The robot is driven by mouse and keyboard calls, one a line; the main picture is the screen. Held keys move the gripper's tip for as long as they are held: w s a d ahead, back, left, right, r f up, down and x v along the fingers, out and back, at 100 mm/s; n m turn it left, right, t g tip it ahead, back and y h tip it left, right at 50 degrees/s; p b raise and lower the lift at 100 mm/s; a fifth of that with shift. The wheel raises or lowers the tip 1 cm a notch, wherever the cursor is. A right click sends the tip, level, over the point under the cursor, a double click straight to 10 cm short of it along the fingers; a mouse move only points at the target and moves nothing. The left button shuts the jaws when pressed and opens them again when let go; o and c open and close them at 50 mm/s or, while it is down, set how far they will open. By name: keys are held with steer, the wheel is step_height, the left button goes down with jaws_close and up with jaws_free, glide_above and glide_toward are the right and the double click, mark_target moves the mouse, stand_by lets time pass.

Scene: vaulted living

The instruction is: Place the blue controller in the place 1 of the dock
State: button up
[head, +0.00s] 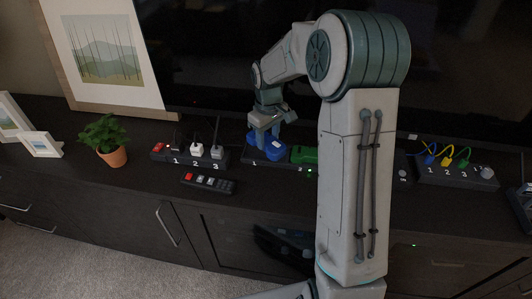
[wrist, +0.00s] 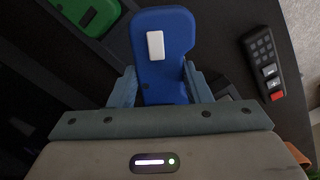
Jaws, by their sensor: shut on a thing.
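The blue controller (head: 273,149), with a white patch on its face in the wrist view (wrist: 178,70), is between the fingers of my gripper (head: 266,130). Both fingers press its sides in the wrist view (wrist: 161,80), and the gripper is shut on it. The dark dock (head: 248,155) has a label 1 at its left, and the controller is at that left place. I cannot tell whether it rests in the place or hangs just above it. A green controller (head: 304,154) sits in place 2, and its green also shows in the wrist view (wrist: 88,14).
Another numbered strip (head: 457,171) with coloured cables is at the right. A potted plant (head: 106,139) and picture frames stand further left.

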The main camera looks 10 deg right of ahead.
mark_target(267, 134)
steer(key=w+n, duration=0.1)
steer(key=r+n, duration=0.1)
steer(key=n, duration=0.1)
steer(key=w+r+n, duration=0.1)
steer(key=shift+w+d+r+n, duration=0.2)
steer(key=shift+w+r+n, duration=0.05)
steer(key=shift+w+n, duration=0.05)
steer(key=shift+w+r+n, duration=0.5)
steer(key=shift+r+n, duration=0.1)
steer(key=shift+n, duration=0.6)
step_height(267, 134, down, 10)
steer(key=shift+r+b, duration=0.1)
steer(key=shift+b, duration=0.5)
steer(key=shift+f, duration=0.2)
steer(key=o, duration=1.1)
steer(key=shift+r, duration=0.15)
